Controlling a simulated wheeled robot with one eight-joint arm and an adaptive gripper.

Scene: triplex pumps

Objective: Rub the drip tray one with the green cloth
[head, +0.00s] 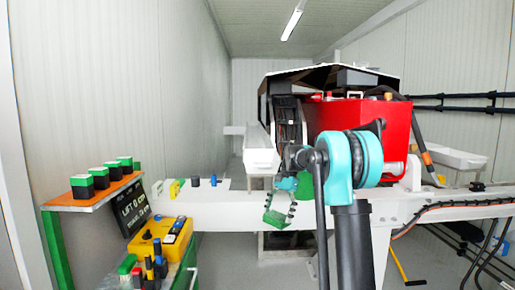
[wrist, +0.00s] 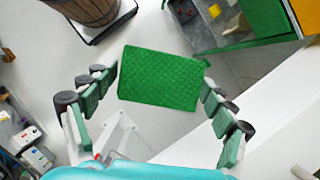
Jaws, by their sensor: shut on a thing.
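The green cloth (wrist: 160,78) is a flat textured rectangle between the fingers of my gripper (wrist: 160,90) in the wrist view. My gripper (head: 280,205) is shut on it, with the fingers held apart by its width. In the head view the cloth (head: 277,216) shows at the gripper's end, over the white beam. A long white tray (head: 262,158) lies behind and left of the gripper, apart from the cloth. Another white tray (head: 455,156) is at the right, behind the beam. I cannot tell which one is drip tray one.
A red pump housing (head: 345,117) stands behind my arm. The white beam (head: 165,212) crosses the front. An orange shelf (head: 75,203) with several green-topped blocks and a yellow control box (head: 160,243) are at the left. A brown barrel-like object (wrist: 88,10) shows in the wrist view.

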